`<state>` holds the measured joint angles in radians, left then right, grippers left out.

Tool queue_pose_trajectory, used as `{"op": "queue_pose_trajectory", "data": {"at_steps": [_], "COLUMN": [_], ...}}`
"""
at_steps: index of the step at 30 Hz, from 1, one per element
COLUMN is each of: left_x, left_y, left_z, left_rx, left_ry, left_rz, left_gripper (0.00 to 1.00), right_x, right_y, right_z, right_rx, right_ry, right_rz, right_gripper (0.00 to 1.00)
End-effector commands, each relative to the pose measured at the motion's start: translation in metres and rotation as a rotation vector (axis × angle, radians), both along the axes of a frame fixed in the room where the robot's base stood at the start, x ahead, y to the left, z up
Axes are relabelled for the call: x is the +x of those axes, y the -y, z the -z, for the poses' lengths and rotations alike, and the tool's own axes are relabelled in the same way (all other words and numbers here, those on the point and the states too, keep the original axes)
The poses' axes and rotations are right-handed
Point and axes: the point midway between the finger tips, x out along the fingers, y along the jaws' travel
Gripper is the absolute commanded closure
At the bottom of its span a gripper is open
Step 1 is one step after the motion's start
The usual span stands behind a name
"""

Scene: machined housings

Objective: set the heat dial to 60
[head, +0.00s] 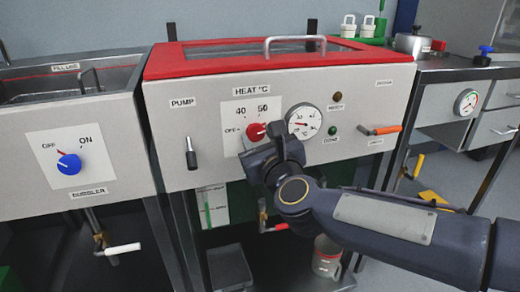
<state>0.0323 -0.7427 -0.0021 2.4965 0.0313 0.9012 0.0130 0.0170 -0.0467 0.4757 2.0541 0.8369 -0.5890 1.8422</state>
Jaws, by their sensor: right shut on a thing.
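The red heat dial (255,131) sits on a white plate under the HEAT °C label on the front of the middle machine. The marks OFF, 40 and 50 show around it; its right and lower sides are partly hidden by my gripper. I cannot clearly tell where its pointer stands. My right gripper (259,143) comes in from the lower right and is shut on the heat dial. My left gripper is not in view.
A round gauge (304,121) sits close to the right of the dial. A black PUMP lever (191,153) and an orange-handled lever (381,130) flank them. The red lid (222,62) has a metal handle. A blue BUBBLER knob (69,164) is on the left machine.

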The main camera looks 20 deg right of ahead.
Motion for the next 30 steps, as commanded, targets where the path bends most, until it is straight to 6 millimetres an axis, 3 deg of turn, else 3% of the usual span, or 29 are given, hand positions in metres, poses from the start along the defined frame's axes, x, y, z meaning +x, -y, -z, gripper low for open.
{"op": "queue_pose_trajectory", "data": {"at_steps": [12,30], "left_x": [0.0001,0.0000], "left_y": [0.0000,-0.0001], "left_z": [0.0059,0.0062], "left_rx": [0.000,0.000], "left_ry": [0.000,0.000], "left_rz": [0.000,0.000], "left_gripper": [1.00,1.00], "right_x": [0.0002,0.0003], "right_y": [-0.0009,-0.0010], "right_z": [0.0014,0.0020], "right_rx": [0.213,0.250], "right_ry": [-0.011,-0.013], "right_rz": [0.000,0.001], "right_gripper": [0.85,0.85]}}
